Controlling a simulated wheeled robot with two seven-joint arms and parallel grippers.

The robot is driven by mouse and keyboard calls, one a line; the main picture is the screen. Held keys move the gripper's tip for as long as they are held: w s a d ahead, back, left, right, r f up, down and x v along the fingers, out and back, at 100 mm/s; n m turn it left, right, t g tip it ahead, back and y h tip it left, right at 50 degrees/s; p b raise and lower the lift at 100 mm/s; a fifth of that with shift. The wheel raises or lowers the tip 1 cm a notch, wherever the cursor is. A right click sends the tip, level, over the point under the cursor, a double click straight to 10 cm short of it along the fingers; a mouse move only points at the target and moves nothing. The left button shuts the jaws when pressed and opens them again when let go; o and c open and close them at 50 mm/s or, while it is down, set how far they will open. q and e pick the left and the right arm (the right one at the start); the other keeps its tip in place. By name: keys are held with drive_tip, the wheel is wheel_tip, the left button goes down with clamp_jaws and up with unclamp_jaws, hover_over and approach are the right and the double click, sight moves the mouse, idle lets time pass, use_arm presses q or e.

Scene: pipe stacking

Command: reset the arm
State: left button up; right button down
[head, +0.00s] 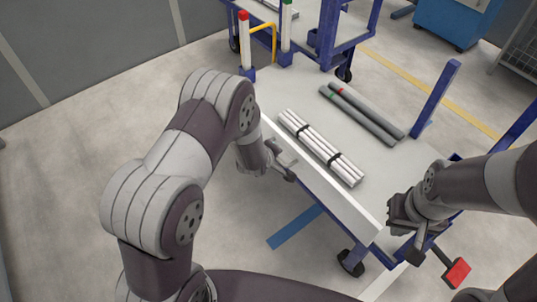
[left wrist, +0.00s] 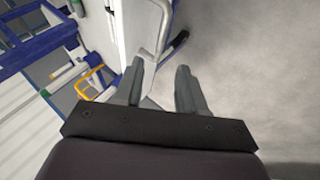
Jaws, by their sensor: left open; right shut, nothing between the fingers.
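My left arm comes in from the left in the head view. Its gripper (head: 284,170) hangs beside the near left edge of the cart, clear of the pipes. In the left wrist view the left gripper's fingers (left wrist: 158,90) are apart with nothing held between them. My right gripper (head: 413,243) is at the cart's near right corner in the head view, shut and empty. A bundle of white pipes (head: 318,146) with black bands lies on the cart top. Two dark grey pipes (head: 362,115), one with a green and one with a red mark, lie behind it.
The cart (head: 283,92) has a pale top, blue posts (head: 436,98) and wheels. A red-topped post (head: 244,40) and a yellow rail (head: 262,38) stand at its far left end. A red block (head: 457,273) shows below the right gripper. Open floor lies to the left.

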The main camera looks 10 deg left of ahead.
idle(0.3)
use_arm(q)
drive_tip(key=s+f+m+g, duration=0.1)
drive_tip(key=s+m+g, duration=0.3)
drive_tip(key=s+m, duration=0.3)
drive_tip(key=s+a+r+m+g, duration=0.3)
drive_tip(key=s+r+m+g, duration=0.15)
drive_tip(key=s+r, duration=1)
wheel_tip(320, 180, up, 21)
drive_tip(key=t+p, duration=0.2)
drive_tip(key=p, duration=1.7)
drive_tip(key=shift+a+r+p, duration=0.2)
drive_tip(key=shift+a+p, duration=0.15)
drive_tip(key=shift+a, duration=0.1)
drive_tip(key=shift+m, duration=0.25)
